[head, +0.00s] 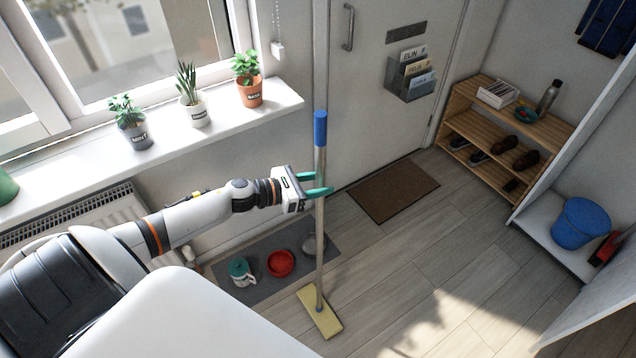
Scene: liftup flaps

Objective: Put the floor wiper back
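The floor wiper (320,240) stands nearly upright in the middle of the head view. It has a long grey pole, a blue grip at the top and a flat yellow head (319,312) at floor level. My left gripper (319,184) reaches in from the left, with its teal fingers on either side of the upper pole, below the blue grip. It looks shut on the pole. My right gripper is not in view.
A grey mat (225,272) with a red bowl (281,263) and a teal-lidded pot (241,271) lies left of the wiper. Potted plants line the windowsill (85,175). A white cabinet (541,235) holding a blue bucket (580,224) and a wooden shoe rack (540,122) stand right. Floor between is clear.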

